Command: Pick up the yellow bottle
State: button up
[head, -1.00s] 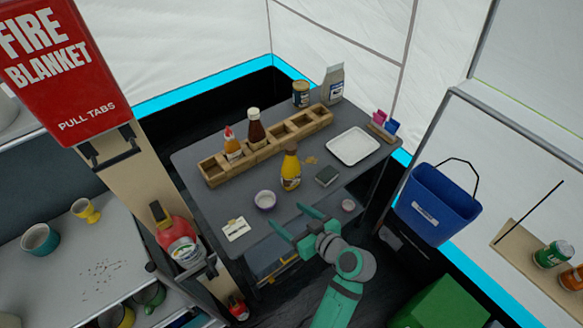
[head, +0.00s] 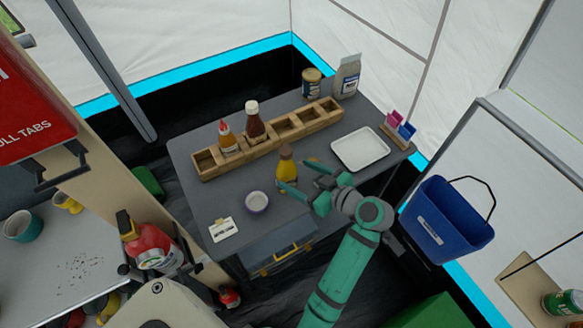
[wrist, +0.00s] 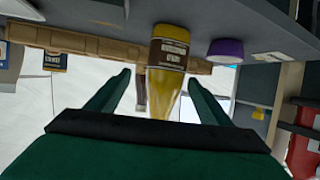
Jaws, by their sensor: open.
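The yellow bottle (head: 287,170) with a brown top and label stands upright on the grey table (head: 205,205), near its front. My gripper (head: 298,175) is open and empty at table height, just right of the bottle, with its fingers pointing toward it. One finger partly covers the lower part of the bottle in the head view. In the wrist view, which is upside down, the bottle (wrist: 170,52) shows ahead, in line with the gap between the fingers of my gripper (wrist: 160,78). The exact distance from fingertips to bottle is hard to tell.
A wooden divided rack (head: 262,148) holds two sauce bottles behind the yellow bottle. A white tray (head: 360,149) lies to the right. A small purple-sided bowl (head: 257,202) and a white card (head: 223,229) are at the left. A blue bucket (head: 445,222) is beyond the right edge.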

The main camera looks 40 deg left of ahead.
aim_at(291, 176)
jog(key=a, duration=0.2)
jog(key=s+a+f, duration=0.1)
jog(key=shift+a, duration=0.1)
jog(key=shift+w+x, duration=0.2)
jog(key=shift+x, duration=2.4)
jog(key=shift+r, duration=0.15)
jog(key=c, duration=1.5)
jog(key=shift+r, duration=0.1)
